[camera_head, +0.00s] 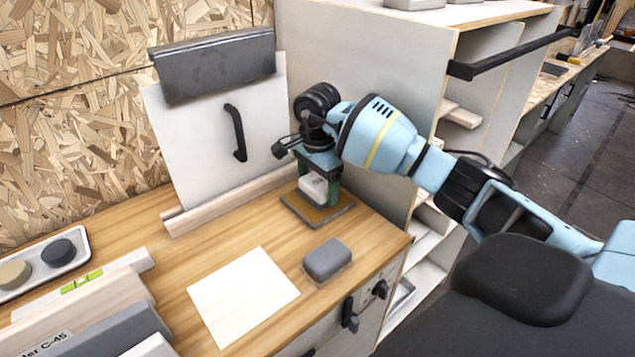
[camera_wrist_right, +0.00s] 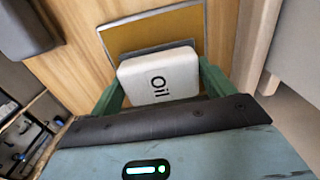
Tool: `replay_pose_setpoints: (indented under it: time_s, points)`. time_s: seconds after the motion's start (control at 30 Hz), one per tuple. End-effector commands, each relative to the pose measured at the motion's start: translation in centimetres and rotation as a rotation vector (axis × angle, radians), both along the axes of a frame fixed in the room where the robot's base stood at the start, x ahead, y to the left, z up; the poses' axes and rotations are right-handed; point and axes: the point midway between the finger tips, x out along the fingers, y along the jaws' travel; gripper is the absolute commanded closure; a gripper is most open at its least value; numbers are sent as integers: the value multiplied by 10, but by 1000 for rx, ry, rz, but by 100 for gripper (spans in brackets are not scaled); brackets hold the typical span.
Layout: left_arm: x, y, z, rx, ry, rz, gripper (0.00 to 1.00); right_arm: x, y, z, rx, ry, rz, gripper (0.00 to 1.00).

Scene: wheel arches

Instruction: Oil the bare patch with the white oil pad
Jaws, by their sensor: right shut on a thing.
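The white oil pad (camera_head: 313,187) is between the green fingers of my right gripper (camera_head: 319,186), which is shut on it. In the right wrist view the pad (camera_wrist_right: 158,76) shows the word "Oil" and sits between both fingertips. It is over a flat, dark-rimmed tray with a yellow-brown surface (camera_head: 323,217); I cannot tell whether it touches it. The tray also shows in the right wrist view (camera_wrist_right: 190,28). A pale rectangular patch (camera_head: 243,297), seemingly the bare patch, lies on the wooden bench top, to the front left of the gripper. My left gripper is not in view.
A grey block (camera_head: 327,260) lies between the tray and the pale patch's right side. A white panel with a black handle (camera_head: 236,132) leans behind. A tray with round pucks (camera_head: 40,262) and long bars (camera_head: 95,300) are at left. A cabinet wall (camera_head: 350,60) stands close behind the gripper.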

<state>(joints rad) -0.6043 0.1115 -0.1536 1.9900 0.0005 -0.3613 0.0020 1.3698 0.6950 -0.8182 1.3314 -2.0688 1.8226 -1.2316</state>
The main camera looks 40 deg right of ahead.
Motion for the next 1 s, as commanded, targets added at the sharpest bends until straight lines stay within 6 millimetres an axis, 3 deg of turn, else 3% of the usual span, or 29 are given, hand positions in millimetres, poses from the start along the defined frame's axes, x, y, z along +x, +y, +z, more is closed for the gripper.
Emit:
replay_pose_setpoints:
  time_s: [1.0]
  points:
    - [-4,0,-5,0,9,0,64,0,0,-11,0,0,0,37]
